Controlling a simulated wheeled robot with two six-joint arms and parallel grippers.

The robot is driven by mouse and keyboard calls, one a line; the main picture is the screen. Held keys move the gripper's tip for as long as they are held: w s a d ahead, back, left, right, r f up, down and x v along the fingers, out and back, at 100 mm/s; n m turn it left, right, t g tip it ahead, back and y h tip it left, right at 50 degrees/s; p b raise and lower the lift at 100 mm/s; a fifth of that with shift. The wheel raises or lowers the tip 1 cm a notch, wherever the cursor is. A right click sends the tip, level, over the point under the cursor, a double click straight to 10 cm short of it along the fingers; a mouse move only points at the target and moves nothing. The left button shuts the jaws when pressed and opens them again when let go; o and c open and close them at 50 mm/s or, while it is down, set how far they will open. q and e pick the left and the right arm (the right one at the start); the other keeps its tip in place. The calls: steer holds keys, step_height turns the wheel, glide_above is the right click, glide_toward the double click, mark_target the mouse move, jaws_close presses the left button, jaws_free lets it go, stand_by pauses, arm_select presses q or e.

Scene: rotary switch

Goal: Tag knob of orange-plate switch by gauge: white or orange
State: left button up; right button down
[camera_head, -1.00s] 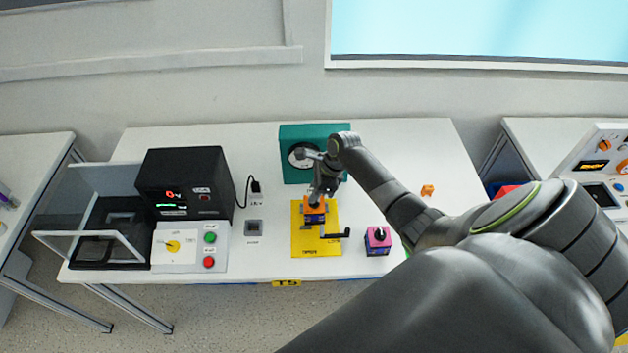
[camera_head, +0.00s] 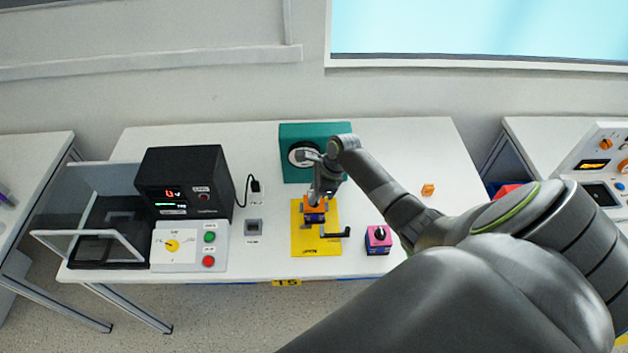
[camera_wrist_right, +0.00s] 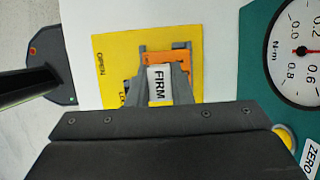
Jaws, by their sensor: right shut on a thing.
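The orange-plate switch (camera_head: 316,215) stands on a yellow board (camera_head: 330,244) on the white table. Its orange plate (camera_wrist_right: 182,57) shows in the right wrist view; its knob is hidden. My right gripper (camera_head: 315,199) is over the switch from above. In the wrist view its fingers (camera_wrist_right: 162,78) are shut on a white tag reading FIRM (camera_wrist_right: 158,85), directly over the plate. I cannot tell whether the tag touches the knob. The gauge (camera_head: 300,133) is a teal box behind; its dial (camera_wrist_right: 305,55) is cut off at the picture's edge. An orange block (camera_head: 428,190) lies right. My left gripper is out of view.
A pink-plate switch (camera_head: 378,240) stands right of the yellow board, beside a black crank handle (camera_head: 338,233). A black box (camera_head: 185,182) with a red display and a control panel (camera_head: 190,246) stand left. The table's right back is clear.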

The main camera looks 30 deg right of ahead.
steer(key=shift+f, duration=0.25)
steer(key=c, duration=1.2)
jaws_free()
steer(key=b+v, duration=0.2)
steer(key=v, duration=1.5)
steer(key=shift+r, duration=0.2)
steer(key=shift+r, duration=0.1)
step_height(320, 180, up, 9)
steer(key=p, duration=0.2)
steer(key=shift+p, duration=0.3)
